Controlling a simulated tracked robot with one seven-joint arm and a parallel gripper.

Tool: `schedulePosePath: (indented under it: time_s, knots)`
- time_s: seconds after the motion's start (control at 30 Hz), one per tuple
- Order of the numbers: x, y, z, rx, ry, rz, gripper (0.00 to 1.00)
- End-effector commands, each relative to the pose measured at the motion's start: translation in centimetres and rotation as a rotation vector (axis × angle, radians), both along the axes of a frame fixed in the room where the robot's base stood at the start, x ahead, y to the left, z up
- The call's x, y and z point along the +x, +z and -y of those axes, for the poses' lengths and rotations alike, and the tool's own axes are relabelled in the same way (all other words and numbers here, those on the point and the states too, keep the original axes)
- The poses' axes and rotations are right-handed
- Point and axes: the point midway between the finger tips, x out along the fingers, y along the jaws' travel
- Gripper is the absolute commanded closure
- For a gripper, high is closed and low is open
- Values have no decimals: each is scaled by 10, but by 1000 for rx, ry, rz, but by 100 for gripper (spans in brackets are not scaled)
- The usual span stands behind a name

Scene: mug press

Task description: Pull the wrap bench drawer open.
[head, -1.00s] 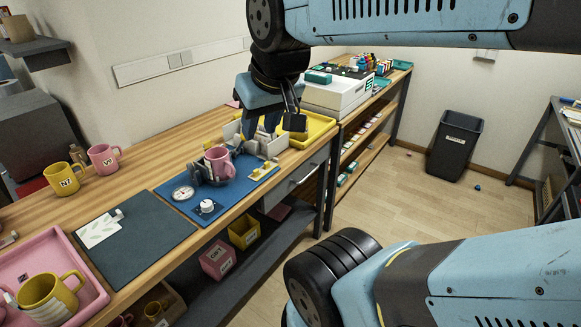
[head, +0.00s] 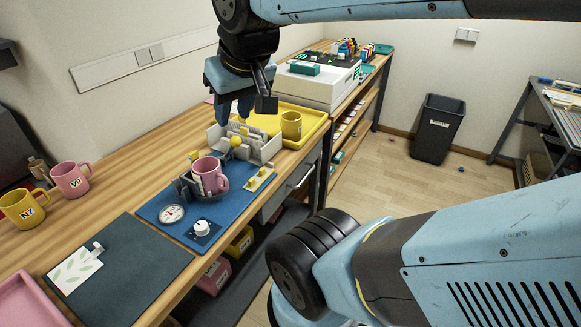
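The wrap bench drawer (head: 276,204) has a grey front under the bench's front edge, right of the middle of the head view. Its pale bar handle (head: 302,178) faces the aisle. The drawer front looks flush with the bench, so it appears closed. My gripper (head: 234,108) hangs above the back of the bench, pointing down, up and left of the handle and well apart from it.
A pink mug (head: 210,178) sits in the press on a blue mat (head: 180,237). A yellow tray (head: 318,128) holding a yellow mug is beyond it. Free floor (head: 400,185) lies right of the bench.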

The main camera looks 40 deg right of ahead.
Motion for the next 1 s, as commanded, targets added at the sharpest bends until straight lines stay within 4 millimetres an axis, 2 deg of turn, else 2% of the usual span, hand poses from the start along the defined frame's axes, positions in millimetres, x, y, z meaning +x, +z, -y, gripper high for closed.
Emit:
schedulePosePath:
  time_s: [0.23, 0.3, 0.47, 0.77, 1.0]
  knots:
    - [10, -6, 3, 47, -79, -45, 65]
    - [18, -12, -3, 87, -151, -83, 65]
    - [41, -30, 7, 215, -364, -190, 65]
    - [82, -71, 39, 467, -794, -385, 65]
    - [110, -108, 75, 676, -1150, -536, 65]
